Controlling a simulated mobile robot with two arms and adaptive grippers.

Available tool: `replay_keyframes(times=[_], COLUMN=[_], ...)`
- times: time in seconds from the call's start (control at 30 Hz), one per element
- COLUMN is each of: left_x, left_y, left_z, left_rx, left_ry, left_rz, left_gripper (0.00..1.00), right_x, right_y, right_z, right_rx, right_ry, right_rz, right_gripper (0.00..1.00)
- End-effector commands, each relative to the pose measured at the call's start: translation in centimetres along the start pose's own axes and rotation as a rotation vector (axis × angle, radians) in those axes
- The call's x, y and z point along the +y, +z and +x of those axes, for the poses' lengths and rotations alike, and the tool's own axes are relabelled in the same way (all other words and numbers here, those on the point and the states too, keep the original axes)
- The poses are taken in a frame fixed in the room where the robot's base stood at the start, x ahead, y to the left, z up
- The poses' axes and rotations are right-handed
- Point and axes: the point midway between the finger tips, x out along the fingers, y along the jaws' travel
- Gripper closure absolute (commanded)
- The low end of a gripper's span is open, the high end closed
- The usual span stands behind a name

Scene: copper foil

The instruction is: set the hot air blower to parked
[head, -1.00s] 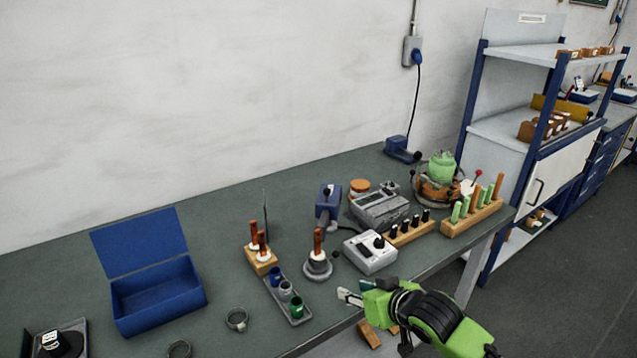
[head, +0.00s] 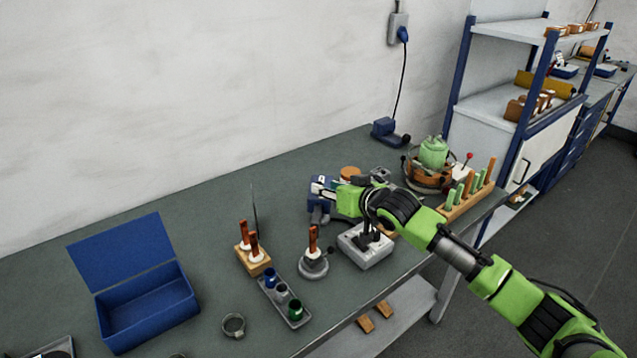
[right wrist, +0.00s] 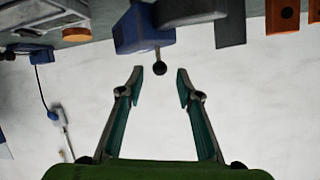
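The blue device that looks like the hot air blower (head: 318,208) stands on the bench, partly hidden behind my right gripper (head: 322,188) in the head view. In the right wrist view its blue body (right wrist: 140,32) shows at the top, with a short lever ending in a black ball knob (right wrist: 159,68). My right gripper (right wrist: 160,75) is open and empty. The knob shows between its fingertips, with clear gaps on both sides; I cannot tell the depth. My left gripper is not in view.
A grey box with a black knob (head: 366,252) stands below my right arm. A corded blue unit (head: 384,129) sits by the wall.

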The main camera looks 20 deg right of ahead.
Motion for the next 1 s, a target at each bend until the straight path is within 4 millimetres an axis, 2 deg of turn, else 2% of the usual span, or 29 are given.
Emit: replay_keyframes(times=[0.1,0.23,0.43,0.77,0.8,0.9,0.93,1.0], left_x=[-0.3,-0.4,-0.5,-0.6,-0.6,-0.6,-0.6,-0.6], left_y=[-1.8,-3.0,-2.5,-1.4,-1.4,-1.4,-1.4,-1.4], left_z=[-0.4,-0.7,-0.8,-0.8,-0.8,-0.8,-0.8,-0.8], left_rx=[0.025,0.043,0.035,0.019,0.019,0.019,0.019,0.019], left_ry=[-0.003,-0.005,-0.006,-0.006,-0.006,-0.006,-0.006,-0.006], left_rz=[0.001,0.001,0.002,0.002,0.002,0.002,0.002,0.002], left_gripper=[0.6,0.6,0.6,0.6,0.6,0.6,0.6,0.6], right_x=[0.0,0.0,0.0,0.0,0.0,0.0,0.0,0.0], right_y=[-0.2,-0.1,0.0,0.0,0.0,0.0,0.0,0.0], right_z=[1.9,3.5,4.9,5.2,5.2,5.2,5.2,5.2], right_rx=[0.0,-0.001,0.0,0.0,0.0,0.0,0.0,0.0], right_ry=[0.001,0.001,0.0,0.0,0.0,0.0,0.001,0.001], right_rz=[0.003,0.001,0.0,-0.001,-0.001,-0.001,0.0,0.0], right_gripper=[0.68,0.68,0.68,0.68,0.7,0.96,1.0,1.0])
